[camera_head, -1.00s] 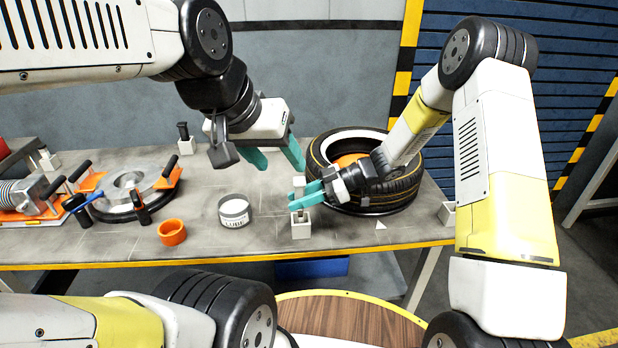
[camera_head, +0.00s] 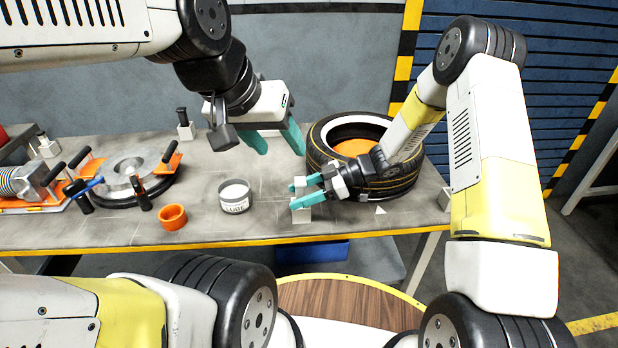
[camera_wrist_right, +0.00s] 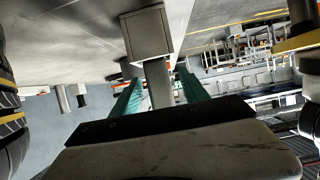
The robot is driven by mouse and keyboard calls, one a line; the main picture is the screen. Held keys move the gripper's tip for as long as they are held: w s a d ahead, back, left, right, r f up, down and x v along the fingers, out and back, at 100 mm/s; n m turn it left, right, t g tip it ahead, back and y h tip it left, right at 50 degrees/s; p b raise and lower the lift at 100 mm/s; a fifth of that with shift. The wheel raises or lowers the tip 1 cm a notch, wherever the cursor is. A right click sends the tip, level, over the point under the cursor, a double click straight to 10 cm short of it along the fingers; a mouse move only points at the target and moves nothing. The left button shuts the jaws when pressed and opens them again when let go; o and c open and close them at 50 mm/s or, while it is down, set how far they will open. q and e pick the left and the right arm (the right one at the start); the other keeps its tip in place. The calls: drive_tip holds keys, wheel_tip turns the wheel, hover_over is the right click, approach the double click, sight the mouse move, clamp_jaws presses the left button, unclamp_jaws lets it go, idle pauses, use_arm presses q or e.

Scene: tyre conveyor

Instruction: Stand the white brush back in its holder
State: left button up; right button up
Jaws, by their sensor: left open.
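The white brush (camera_head: 299,182) stands roughly upright between the teal fingers of my right gripper (camera_head: 306,192). Its pale handle (camera_wrist_right: 158,84) shows between those fingers in the right wrist view. The holder (camera_head: 302,214), a small pale square block near the table's front edge, is directly below the gripper. It also shows in the right wrist view (camera_wrist_right: 146,34), with the handle meeting it in the picture. The fingers hide the brush's lower end in the head view, so its depth in the holder is unclear. My left gripper (camera_head: 275,142) is open and empty above the table.
A tyre (camera_head: 405,178) lies right behind my right gripper. A clamped metal disc (camera_head: 125,175) lies farther left. A black-handled tool (camera_head: 184,125) stands at the back.

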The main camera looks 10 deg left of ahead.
drive_tip(key=v, duration=0.8)
drive_tip(key=w+d+r+m+t+h, duration=0.1)
drive_tip(key=w+d+r+m+t, duration=0.2)
drive_tip(key=w+r+t, duration=0.3)
drive_tip(key=w+d+r+m+t+h, duration=0.25)
drive_tip(key=w+r+t, duration=0.25)
drive_tip(key=w+r, duration=0.3)
drive_tip(key=s+d+r+m+t+h, duration=0.35)
drive_tip(key=d+r+m+h, duration=0.2)
drive_tip(key=d+r, duration=0.55)
drive_tip(key=s+d+r+m+h, duration=0.2)
drive_tip(key=s+d+m, duration=0.3)
drive_tip(key=s+d, duration=0.15)
drive_tip(key=s+f+m+g, duration=0.2)
drive_tip(key=s, duration=0.9)
drive_tip(key=s+a+f+m+g, duration=0.1)
drive_tip(key=s+f+m+g, duration=0.1)
drive_tip(key=s, duration=1)
drive_tip(key=shift+s+m+g+y, duration=0.3)
drive_tip(key=shift+g, duration=0.05)
